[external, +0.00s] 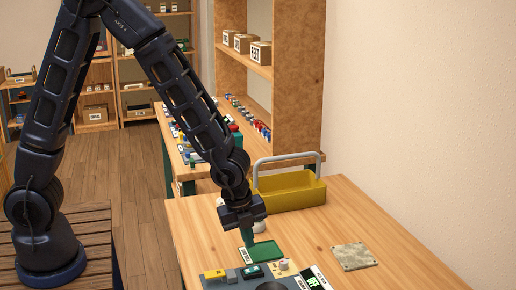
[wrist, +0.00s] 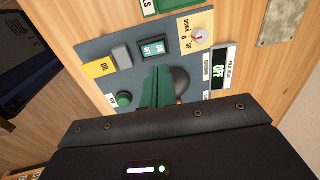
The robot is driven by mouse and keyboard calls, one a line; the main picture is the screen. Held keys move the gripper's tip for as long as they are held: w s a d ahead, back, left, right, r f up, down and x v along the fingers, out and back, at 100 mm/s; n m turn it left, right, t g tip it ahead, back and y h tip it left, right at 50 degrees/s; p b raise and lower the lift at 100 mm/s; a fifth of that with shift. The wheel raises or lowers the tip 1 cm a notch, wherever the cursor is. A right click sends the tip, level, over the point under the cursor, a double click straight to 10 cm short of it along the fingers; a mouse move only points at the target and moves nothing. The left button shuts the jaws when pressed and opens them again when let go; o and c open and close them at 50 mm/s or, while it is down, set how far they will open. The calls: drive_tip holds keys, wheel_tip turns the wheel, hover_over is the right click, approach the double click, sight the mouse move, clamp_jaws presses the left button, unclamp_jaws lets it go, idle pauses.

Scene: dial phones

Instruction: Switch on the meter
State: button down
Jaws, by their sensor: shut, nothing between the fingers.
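A grey control panel (wrist: 92,52) lies on the wooden table, also at the bottom edge of the external view (external: 232,284). At its right side a small display (wrist: 218,82) shows green letters that look like OFF; it also shows in the external view (external: 313,282). The panel carries a dark green rocker switch (wrist: 153,47), a grey block (wrist: 122,57), a round green button (wrist: 123,100), a dial (wrist: 200,36) on a cream plate and a dark dome (wrist: 181,82). My gripper (wrist: 158,72) is shut and empty, with green fingers over the panel, partly hiding the dome. In the external view its tips (external: 247,243) point down near the panel's far edge.
A green plate (external: 263,252) lies just behind the panel. A speckled stone-like plate (external: 352,256) lies to the right. A yellow basket (external: 290,194) with a grey handle stands at the table's back. Bare wood is free around the right plate.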

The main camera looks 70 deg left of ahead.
sight(254, 269)
drive_tip(key=shift+w+f, duration=0.25)
drive_tip(key=shift+f, duration=0.95)
drive_tip(key=shift+w+f, duration=0.2)
drive_tip(key=shift+f, duration=1.05)
drive_tip(key=shift+w+f, duration=0.25)
drive_tip(key=shift+f, duration=0.95)
drive_tip(key=shift+w+f, duration=0.1)
drive_tip(key=shift+f, duration=0.15)
drive_tip(key=shift+s, duration=0.9)
drive_tip(key=shift+r, duration=0.2)
